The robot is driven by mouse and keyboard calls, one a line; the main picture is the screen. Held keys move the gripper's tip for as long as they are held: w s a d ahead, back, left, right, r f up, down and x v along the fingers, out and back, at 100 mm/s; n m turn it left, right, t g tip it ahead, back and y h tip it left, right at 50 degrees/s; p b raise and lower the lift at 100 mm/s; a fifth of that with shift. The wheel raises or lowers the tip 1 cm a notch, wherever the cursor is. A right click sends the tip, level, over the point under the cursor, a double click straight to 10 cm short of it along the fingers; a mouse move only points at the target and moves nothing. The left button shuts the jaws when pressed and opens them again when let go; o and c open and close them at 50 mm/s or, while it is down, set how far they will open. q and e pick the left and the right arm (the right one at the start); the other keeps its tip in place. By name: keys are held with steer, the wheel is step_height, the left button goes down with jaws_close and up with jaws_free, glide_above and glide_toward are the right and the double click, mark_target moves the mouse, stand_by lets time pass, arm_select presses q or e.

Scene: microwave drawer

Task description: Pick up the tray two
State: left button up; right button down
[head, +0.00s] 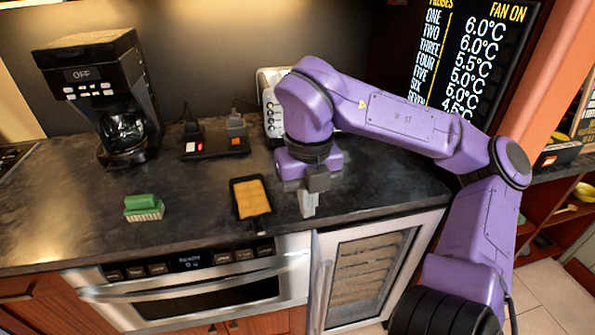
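A small black tray (236,184) with a yellow-tan slab in it lies on the dark counter, near the front edge. Its handle points toward the front edge. I see no label that tells whether it is tray two. My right gripper (308,211) points down over the counter, to the right of this tray and apart from it. Its grey fingers look like one narrow block, so I cannot tell whether they are open. Nothing shows hanging from them. My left gripper is not in view.
Below are the microwave drawer (205,298) and a glass-fronted cabinet door (362,270).

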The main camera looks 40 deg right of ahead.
steer(key=shift+c, duration=1.9)
jaws_free()
steer(key=shift+w+r, duration=0.1)
